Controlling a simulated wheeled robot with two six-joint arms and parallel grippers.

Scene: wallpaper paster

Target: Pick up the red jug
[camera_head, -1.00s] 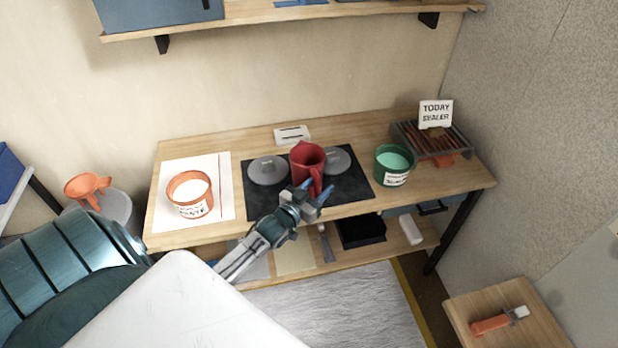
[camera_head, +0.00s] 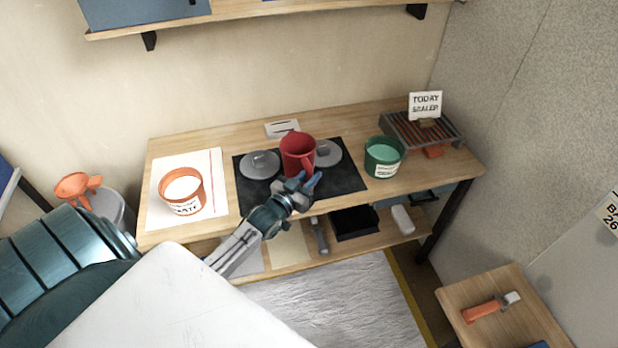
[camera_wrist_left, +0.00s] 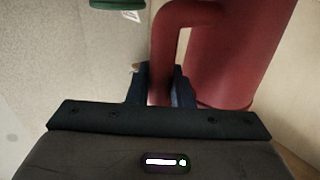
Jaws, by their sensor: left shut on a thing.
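The red jug (camera_head: 297,150) is at the middle of the workbench, over the black mat (camera_head: 342,181). Its handle points toward me. My left gripper (camera_head: 307,182) is at the handle, on the near side of the jug. In the left wrist view the jug (camera_wrist_left: 236,50) fills the upper right, and its handle comes down between the two dark fingers of my left gripper (camera_wrist_left: 160,88), which are shut on it. The jug looks upright. Whether its base touches the mat is hard to tell. My right gripper is not in view.
Grey lids (camera_head: 259,164) lie on the mat beside the jug. An orange paste tub (camera_head: 182,192) stands on white paper at left, a green sealer tub (camera_head: 384,158) at right. A wire rack (camera_head: 425,131) with a sign (camera_head: 425,105) is at the far right. A shelf (camera_head: 260,14) hangs above.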

